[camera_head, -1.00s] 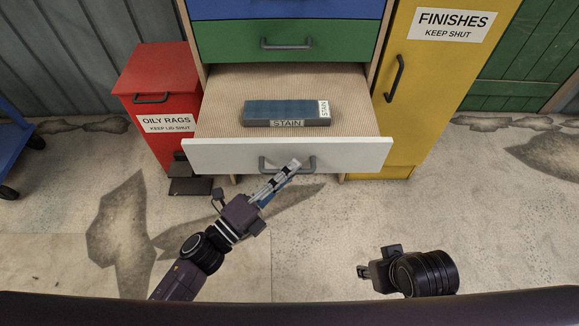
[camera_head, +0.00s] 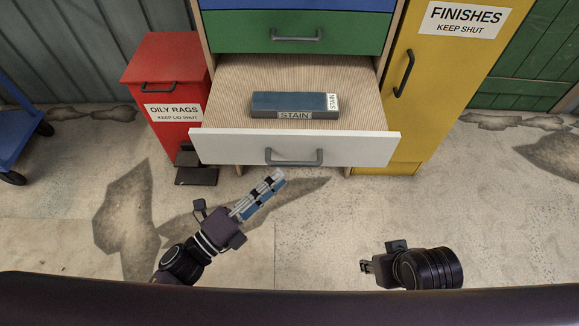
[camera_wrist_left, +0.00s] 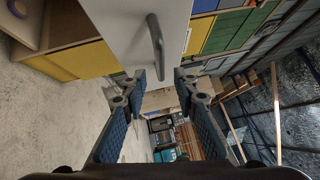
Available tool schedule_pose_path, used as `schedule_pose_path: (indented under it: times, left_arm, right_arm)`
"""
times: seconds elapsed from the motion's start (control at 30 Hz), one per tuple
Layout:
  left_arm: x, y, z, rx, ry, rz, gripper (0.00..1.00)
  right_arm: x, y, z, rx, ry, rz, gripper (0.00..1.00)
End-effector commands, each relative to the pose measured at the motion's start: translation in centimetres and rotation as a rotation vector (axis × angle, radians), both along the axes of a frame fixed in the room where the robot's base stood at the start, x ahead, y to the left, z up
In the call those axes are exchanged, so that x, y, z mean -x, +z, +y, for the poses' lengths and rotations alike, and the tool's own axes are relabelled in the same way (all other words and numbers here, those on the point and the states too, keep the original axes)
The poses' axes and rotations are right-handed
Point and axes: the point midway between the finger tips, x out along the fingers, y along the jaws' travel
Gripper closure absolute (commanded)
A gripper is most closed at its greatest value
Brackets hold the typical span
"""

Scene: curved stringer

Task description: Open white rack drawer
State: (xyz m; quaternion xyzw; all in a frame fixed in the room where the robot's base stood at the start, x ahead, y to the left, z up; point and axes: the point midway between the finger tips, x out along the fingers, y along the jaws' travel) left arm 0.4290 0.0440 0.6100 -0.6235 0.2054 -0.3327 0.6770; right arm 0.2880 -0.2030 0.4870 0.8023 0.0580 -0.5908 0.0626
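The white rack drawer (camera_head: 225,147) is pulled well out of the rack. A blue and grey box marked STAIN (camera_head: 290,104) lies inside it. The drawer's grey handle (camera_head: 294,158) is on its white front; the handle also shows in the left wrist view (camera_wrist_left: 156,46). My left gripper (camera_head: 272,183) is just below and in front of the handle, apart from it. In the left wrist view its fingers (camera_wrist_left: 160,82) are spread with nothing between them. My right gripper (camera_head: 368,265) is low at the right, away from the drawer; its fingers are too small to judge.
A red OILY RAGS bin (camera_head: 165,75) with a dark pedal (camera_head: 196,170) stands left of the rack. A yellow FINISHES cabinet (camera_head: 440,70) stands right. A green drawer (camera_head: 240,32) above is shut. The floor in front is clear.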

Motion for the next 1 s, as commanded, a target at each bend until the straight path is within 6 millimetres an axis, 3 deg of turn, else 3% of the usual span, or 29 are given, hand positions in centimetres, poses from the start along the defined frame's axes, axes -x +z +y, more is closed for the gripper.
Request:
schedule_pose_path:
  times: [0.1, 0.33, 1.0]
  left_arm:
    - [1.7, -0.4, 1.7, -0.002, -0.001, 0.003, 0.73]
    - [3.4, -0.7, 3.5, 0.0, 0.0, 0.0, 0.73]
    - [3.4, -0.7, 3.8, 0.004, 0.007, 0.006, 0.73]
  right_arm:
    - [0.0, 0.0, 0.0, 0.0, 0.0, 0.0, 0.65]
    - [0.0, 0.0, 0.0, 0.001, 0.0, 0.0, 0.65]
    - [0.0, 0.0, 0.0, 0.0, 0.0, 0.0, 0.65]
